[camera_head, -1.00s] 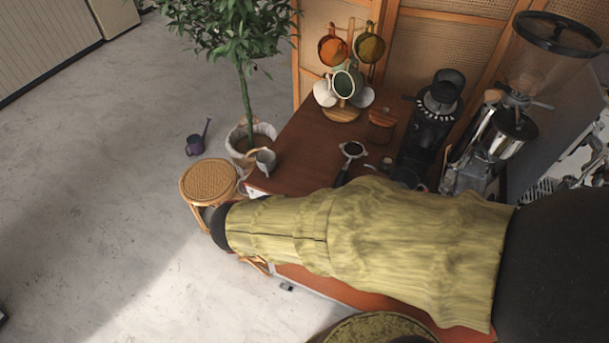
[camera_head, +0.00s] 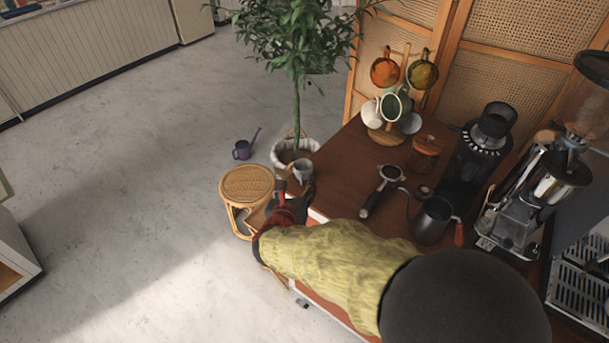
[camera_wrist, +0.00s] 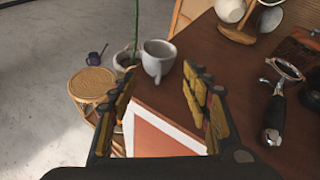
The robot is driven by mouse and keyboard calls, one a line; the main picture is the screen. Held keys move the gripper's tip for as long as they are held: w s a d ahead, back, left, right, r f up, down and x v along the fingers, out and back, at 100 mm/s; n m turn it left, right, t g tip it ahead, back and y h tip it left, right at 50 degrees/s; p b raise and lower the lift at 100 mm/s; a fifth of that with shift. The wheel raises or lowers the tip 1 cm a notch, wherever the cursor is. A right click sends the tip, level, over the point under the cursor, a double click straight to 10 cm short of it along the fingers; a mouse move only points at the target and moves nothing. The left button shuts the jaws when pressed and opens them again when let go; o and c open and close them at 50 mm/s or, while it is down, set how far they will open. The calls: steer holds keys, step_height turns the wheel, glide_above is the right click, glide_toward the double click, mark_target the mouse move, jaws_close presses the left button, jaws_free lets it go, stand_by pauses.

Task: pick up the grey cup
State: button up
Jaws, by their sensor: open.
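The grey cup (camera_wrist: 158,58) stands upright near the counter's corner, with its handle toward the viewer in the wrist view. In the head view the cup (camera_head: 303,171) is small, beside the plant pot. My gripper (camera_wrist: 162,95) is open and empty, its two padded fingers spread on either side below the cup in the wrist view. The cup lies beyond the fingertips, not between them. In the head view my gripper (camera_head: 284,196) is at the counter's left edge, close to the cup and partly hidden by my sleeved arm.
A wicker stool (camera_head: 247,183) and a potted plant (camera_head: 298,148) stand beside the counter (camera_head: 337,168). A mug tree (camera_head: 385,133) with several mugs, a portafilter (camera_head: 389,175), a dark kettle (camera_head: 431,221) and a grinder (camera_head: 480,150) occupy the counter. Bare counter lies right of the cup.

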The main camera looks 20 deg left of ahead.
mark_target(301, 176)
steer(key=b+x, duration=0.2)
steer(key=x, duration=0.3)
steer(key=shift+a+r, duration=0.1)
steer(key=shift+a, duration=0.05)
jaws_close()
stand_by(0.6)
stand_by(0.4)
